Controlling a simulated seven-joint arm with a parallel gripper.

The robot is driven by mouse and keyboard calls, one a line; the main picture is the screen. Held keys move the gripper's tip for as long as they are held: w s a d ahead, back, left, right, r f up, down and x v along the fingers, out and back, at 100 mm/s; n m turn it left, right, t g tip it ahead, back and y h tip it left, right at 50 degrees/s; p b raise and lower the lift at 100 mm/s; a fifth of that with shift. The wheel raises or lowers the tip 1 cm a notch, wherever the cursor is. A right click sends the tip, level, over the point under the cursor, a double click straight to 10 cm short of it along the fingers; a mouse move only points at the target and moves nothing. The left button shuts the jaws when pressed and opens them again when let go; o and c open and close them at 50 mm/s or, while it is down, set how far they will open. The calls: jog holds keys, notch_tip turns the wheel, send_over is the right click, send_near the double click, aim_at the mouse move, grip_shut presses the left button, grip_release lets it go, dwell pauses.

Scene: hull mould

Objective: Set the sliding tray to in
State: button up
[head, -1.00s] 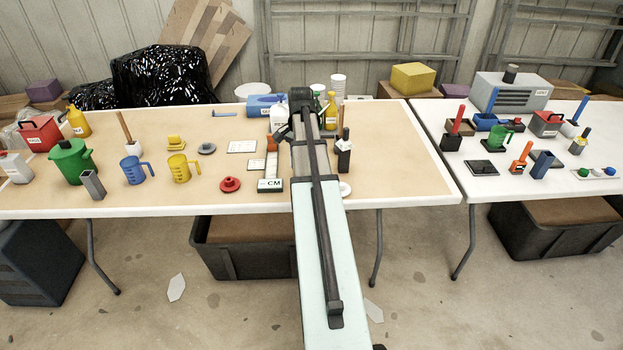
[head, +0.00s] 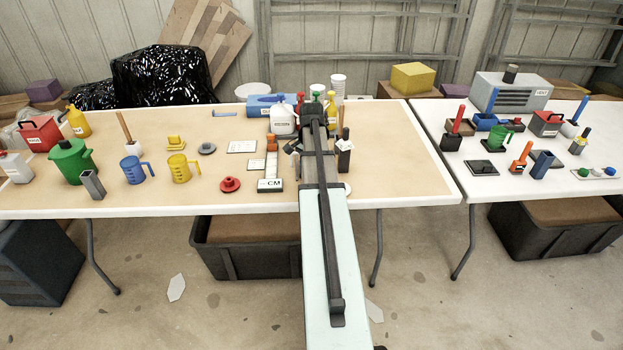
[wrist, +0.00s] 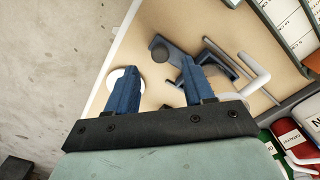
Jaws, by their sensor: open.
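No part is marked as the sliding tray, and I cannot tell for sure which thing it is. In the wrist view, a dark grey-blue bracket (wrist: 218,57) with a pale bent bar (wrist: 256,72) lies on the tan table top, just beyond my gripper (wrist: 155,82). A dark round knob (wrist: 160,48) is beside it. My gripper's two blue fingers are apart with nothing held between them. The right finger overlaps the bracket in the picture; I cannot tell whether they touch. In the head view, my arm hides the fingertips and much of this spot.
A white disc (wrist: 125,80) lies behind the left finger near the table edge. A white jug (head: 283,120) and other bottles stand behind my arm. A dark block (head: 345,160) stands to the right, the CM piece (head: 270,185) to the left. The table's right end is clear.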

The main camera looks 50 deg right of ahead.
jog(key=shift+f, duration=2.35)
grip_shut()
